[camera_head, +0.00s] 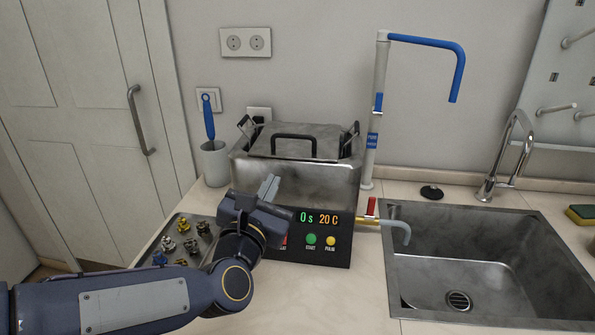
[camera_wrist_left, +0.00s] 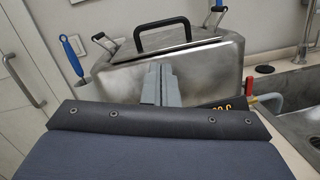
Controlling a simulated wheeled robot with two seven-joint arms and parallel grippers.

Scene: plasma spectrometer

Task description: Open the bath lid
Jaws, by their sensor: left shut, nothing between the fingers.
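The ultrasonic bath (camera_head: 300,190) is a steel tank on a black control base that reads 0 s and 20 C. Its steel lid (camera_head: 322,151) lies on top, closed, with a black handle (camera_head: 293,146) at the front. The lid handle also shows at the top of the left wrist view (camera_wrist_left: 171,35). My left gripper (camera_head: 269,187) is in front of the tank's left front, below the handle and apart from it. Its fingers (camera_wrist_left: 160,86) are together and empty. My right gripper is not in view.
A metal tray (camera_head: 170,222) with several small fittings lies left of the bath. A cup (camera_head: 215,165) with a blue-handled brush stands behind it. A blue-tipped water tap (camera_head: 371,120) rises behind right. A drain valve (camera_head: 371,208) points toward the sink (camera_head: 480,225).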

